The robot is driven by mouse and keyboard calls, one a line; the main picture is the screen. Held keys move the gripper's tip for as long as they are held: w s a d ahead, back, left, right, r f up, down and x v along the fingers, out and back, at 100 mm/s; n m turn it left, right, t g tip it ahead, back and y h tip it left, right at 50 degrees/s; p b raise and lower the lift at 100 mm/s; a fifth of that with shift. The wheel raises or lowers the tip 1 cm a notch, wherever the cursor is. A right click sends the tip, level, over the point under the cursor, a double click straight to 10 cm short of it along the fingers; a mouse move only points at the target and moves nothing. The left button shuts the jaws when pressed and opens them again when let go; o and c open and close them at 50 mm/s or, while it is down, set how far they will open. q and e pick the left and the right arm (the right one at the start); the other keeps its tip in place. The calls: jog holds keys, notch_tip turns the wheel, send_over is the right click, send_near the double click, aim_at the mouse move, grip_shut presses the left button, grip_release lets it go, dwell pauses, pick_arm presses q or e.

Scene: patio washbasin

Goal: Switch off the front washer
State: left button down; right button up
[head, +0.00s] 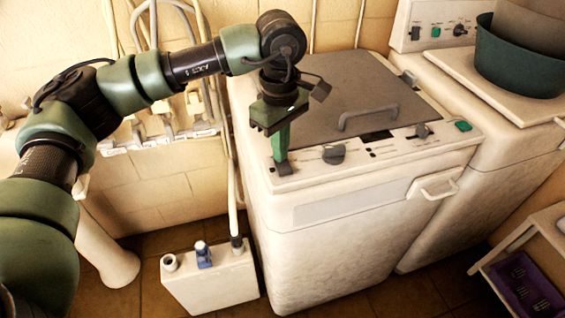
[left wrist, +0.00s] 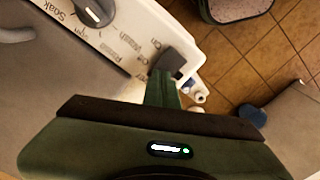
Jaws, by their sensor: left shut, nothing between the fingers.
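The front washer (head: 350,235) is a white top-loader with a grey lid (head: 350,90). Its control panel has a dark round dial (head: 334,154), another knob (head: 422,131) and a green button (head: 463,126). My left gripper (head: 280,152) is shut and empty, pointing down at the panel's left end. A small dark switch (head: 284,168) sits at its fingertips. In the left wrist view the dark switch (left wrist: 168,62) is beside "On" lettering, just past the fingers (left wrist: 163,88); I cannot tell whether they touch it. My right gripper is not in view.
A second washer (head: 440,75) stands behind to the right with a green basin (head: 520,60) on it. A white container (head: 210,278) is on the tiled floor at the front left. A purple tray (head: 522,285) shows at lower right. Pipes run along the wall.

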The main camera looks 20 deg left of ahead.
pick_arm(q)
jog(key=shift+r+p, duration=0.4)
jog(key=shift+r, duration=0.2)
jog(key=shift+r+p, duration=1.35)
jog(key=shift+r, duration=1.45)
